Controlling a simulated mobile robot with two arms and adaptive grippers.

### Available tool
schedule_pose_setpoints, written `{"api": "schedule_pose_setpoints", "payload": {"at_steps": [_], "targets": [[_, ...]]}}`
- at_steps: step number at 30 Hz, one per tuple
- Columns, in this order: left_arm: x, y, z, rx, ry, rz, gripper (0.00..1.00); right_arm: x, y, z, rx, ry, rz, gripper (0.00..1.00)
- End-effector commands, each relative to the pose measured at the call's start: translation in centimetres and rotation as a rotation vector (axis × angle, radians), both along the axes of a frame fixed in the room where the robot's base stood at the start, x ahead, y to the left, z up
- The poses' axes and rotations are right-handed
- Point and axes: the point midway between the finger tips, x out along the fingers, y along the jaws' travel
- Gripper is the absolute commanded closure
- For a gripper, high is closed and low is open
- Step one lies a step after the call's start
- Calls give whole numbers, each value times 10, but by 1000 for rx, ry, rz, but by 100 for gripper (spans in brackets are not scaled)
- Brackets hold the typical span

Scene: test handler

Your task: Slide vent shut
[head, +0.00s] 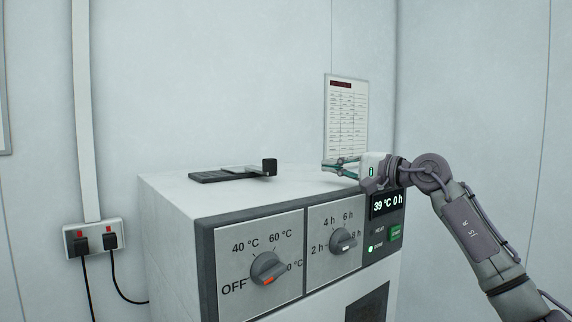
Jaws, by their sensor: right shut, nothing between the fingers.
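The vent (222,175) is a dark slotted strip on the top of the white cabinet, with a pale plate (243,170) partly over it. A black upright knob (269,166) stands at the plate's right end. Several dark slots show at the left, so part of the vent looks uncovered. My right gripper (326,166) is shut and empty above the cabinet top, right of the knob and apart from it, its fingers pointing left. My left gripper is not in view.
A wall socket (90,240) with two plugs is at left. The top between knob and gripper is clear.

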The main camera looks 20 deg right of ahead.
Motion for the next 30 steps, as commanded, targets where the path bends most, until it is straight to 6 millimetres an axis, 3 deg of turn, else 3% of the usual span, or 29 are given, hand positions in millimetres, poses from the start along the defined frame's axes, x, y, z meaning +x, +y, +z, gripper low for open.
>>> {"api": "schedule_pose_setpoints", "payload": {"at_steps": [5,18,30], "targets": [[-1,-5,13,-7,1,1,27,16,11,4,2,2,2,100],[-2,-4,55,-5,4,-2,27,82,57,4,3,3,2,100],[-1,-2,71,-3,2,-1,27,68,91,0,-1,0,0,100]]}}
